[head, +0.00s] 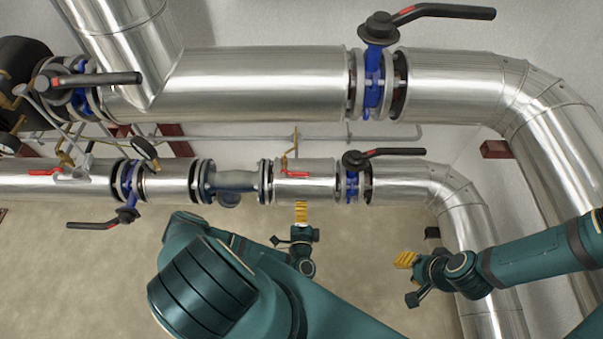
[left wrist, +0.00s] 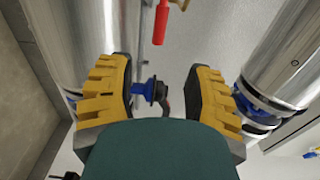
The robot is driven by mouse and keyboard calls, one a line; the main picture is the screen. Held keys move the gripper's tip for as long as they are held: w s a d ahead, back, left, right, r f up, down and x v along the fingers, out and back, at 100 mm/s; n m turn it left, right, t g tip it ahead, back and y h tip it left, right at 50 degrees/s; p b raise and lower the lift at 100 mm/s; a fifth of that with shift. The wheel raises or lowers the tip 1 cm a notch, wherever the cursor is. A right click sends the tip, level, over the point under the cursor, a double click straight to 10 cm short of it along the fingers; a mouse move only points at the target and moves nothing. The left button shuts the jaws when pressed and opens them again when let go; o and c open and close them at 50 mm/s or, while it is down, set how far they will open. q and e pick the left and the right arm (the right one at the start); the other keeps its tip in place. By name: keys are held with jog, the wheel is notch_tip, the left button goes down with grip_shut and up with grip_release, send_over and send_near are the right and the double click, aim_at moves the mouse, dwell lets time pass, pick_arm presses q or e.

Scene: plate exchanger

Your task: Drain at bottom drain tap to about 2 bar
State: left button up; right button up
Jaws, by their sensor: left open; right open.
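A small tap with a red lever (head: 290,174) shows in front of the lower silver pipe (head: 318,188) in the head view. A red lever (left wrist: 161,22) also hangs at the top of the left wrist view, beyond my fingertips. I cannot tell for sure which tap is the bottom drain tap. My left gripper (head: 301,213) is open and empty, just below the lower pipe in the head view. Its yellow fingers (left wrist: 156,92) are wide apart in the left wrist view. My right gripper (head: 405,260) has nothing visible in it, below and right of the tap.
Blue valves with black levers sit on both pipes, one on the lower pipe (head: 353,177) and one on the upper pipe (head: 375,65). A pressure gauge (head: 145,148) shows at left; its reading is too small to tell. Another red lever (head: 45,172) is at far left.

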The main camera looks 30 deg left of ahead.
aim_at(301, 176)
pick_arm(q)
jog(key=b+x, duration=0.2)
jog(key=x, duration=1.1)
jog(key=shift+w+a, duration=0.25)
jog(key=shift+a, duration=0.05)
grip_shut()
